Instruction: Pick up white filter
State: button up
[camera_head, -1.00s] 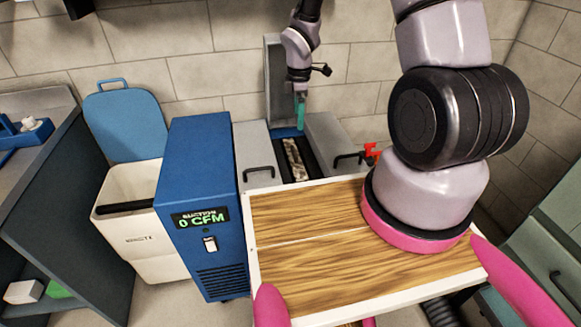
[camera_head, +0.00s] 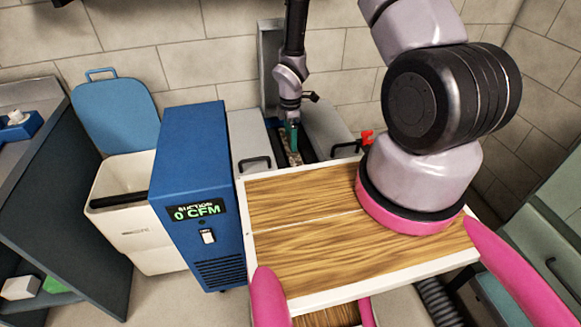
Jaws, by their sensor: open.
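My gripper (camera_head: 291,136), with teal fingers at the end of the grey wrist, is open and points down over the dark slot between two grey covers. A mottled off-white and brown strip (camera_head: 280,150) lies in that slot, partly hidden by my gripper. The fingers overlap it in the picture; I cannot tell whether they touch it. A small plain white block (camera_head: 20,288) lies on the low shelf at far left, well away from my gripper. I cannot tell which of these is the white filter.
A blue suction unit (camera_head: 197,190) reading 0 CFM stands left of the wood-topped surface (camera_head: 300,240). A white bin (camera_head: 130,215) with a raised blue lid is further left. A green block (camera_head: 55,285) lies by the white block. A red valve (camera_head: 366,139) is right of the slot.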

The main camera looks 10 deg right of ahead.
jog(key=shift+f, duration=0.45)
grip_shut()
jog(key=shift+r, duration=0.2)
notch_tip(320, 180, up, 50)
dwell(1.7)
jog(key=shift+f, duration=0.15)
